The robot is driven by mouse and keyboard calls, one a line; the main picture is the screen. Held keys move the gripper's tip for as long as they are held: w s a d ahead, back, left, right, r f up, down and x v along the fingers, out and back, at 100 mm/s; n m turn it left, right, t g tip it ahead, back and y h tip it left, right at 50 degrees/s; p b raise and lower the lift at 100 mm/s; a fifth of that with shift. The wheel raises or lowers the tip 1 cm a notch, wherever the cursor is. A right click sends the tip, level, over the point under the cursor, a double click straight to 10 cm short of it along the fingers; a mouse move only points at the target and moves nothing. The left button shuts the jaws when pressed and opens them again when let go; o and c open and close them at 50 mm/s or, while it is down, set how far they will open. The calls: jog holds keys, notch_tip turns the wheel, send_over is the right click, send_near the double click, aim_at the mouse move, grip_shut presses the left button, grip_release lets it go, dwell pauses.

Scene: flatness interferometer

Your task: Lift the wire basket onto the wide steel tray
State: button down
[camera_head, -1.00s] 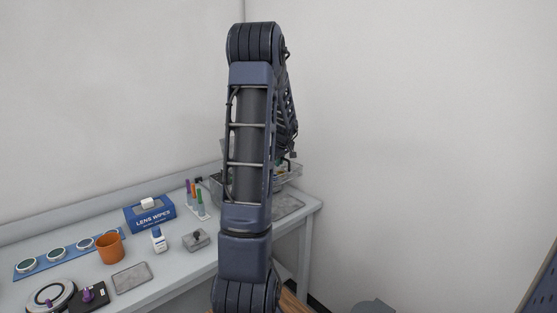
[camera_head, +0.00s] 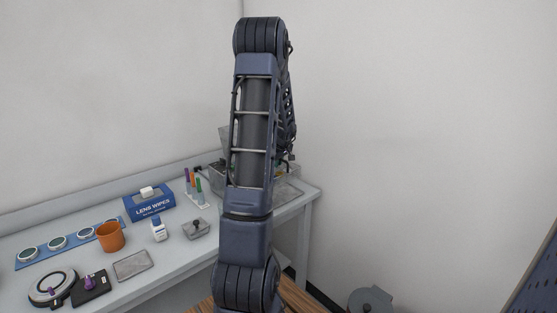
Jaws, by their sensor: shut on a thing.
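The wire basket (camera_head: 286,176) shows as a grey mesh shape at the right end of the bench, partly behind my arm. My gripper (camera_head: 284,164) shows only in small part beside my forearm, at the basket; it is shut on the basket, and its fingertips are mostly hidden. A flat grey surface (camera_head: 289,193), which may be the wide steel tray, lies at the bench's right end, just below the basket. My arm hides most of it. I cannot tell whether the basket touches it.
On the bench (camera_head: 180,258) are a lens wipes box (camera_head: 150,206), pen stand (camera_head: 197,198), white bottle (camera_head: 158,229), small grey block (camera_head: 196,229), orange cup (camera_head: 110,237), flat grey plate (camera_head: 131,265) and round instrument (camera_head: 52,286). Walls close the back.

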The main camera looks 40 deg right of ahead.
jog(key=shift+f, duration=4.45)
jog(key=shift+f, duration=0.55)
jog(key=c, duration=1.4)
grip_release()
jog(key=shift+r, duration=5.95)
